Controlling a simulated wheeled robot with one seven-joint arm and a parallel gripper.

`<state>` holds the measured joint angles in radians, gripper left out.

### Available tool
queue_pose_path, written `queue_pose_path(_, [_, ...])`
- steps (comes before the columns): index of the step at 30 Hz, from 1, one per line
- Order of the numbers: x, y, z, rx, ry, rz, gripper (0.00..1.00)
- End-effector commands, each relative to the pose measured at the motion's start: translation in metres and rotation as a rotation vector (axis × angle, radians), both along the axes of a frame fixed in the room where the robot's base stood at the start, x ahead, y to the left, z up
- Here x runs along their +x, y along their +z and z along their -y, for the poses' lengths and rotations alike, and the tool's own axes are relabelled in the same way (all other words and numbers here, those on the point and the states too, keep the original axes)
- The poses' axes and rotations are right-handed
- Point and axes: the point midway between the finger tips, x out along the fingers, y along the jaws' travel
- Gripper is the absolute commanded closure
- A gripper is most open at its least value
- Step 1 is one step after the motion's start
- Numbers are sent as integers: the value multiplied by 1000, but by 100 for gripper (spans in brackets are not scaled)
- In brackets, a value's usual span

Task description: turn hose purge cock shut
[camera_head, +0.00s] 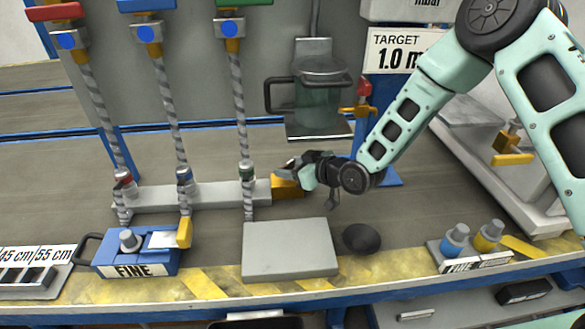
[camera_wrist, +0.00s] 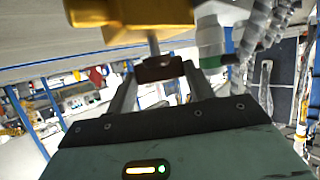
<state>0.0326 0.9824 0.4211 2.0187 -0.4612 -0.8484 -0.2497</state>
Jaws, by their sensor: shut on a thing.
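The hose purge cock shows as a brass block (camera_head: 287,187) at the right end of the grey manifold bar (camera_head: 215,195). In the wrist view its brass body (camera_wrist: 130,22) fills the top, with a thin metal stem leading to a small dark brown handle (camera_wrist: 160,68). My gripper (camera_head: 285,167) is at the cock from the right and above. In the wrist view my gripper (camera_wrist: 161,70) has its two fingers on either side of the handle, shut on it. In the head view the handle is hidden by the gripper, so its angle is hard to tell there.
Three braided hoses (camera_head: 240,110) hang left of my gripper to the manifold. A grey block (camera_head: 290,250) and a dark round knob (camera_head: 361,238) lie in front. A glass vessel (camera_head: 318,95) stands behind. A brass valve with a red top (camera_head: 363,105) is behind right.

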Motion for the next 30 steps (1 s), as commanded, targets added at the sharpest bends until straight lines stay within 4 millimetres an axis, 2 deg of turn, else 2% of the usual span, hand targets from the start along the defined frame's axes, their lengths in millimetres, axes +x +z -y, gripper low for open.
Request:
queue_pose_path(18, [-7, 2, -12, -2, -536, 1, 70])
queue_pose_path(30, [-6, 1, -14, -1, -744, 0, 70])
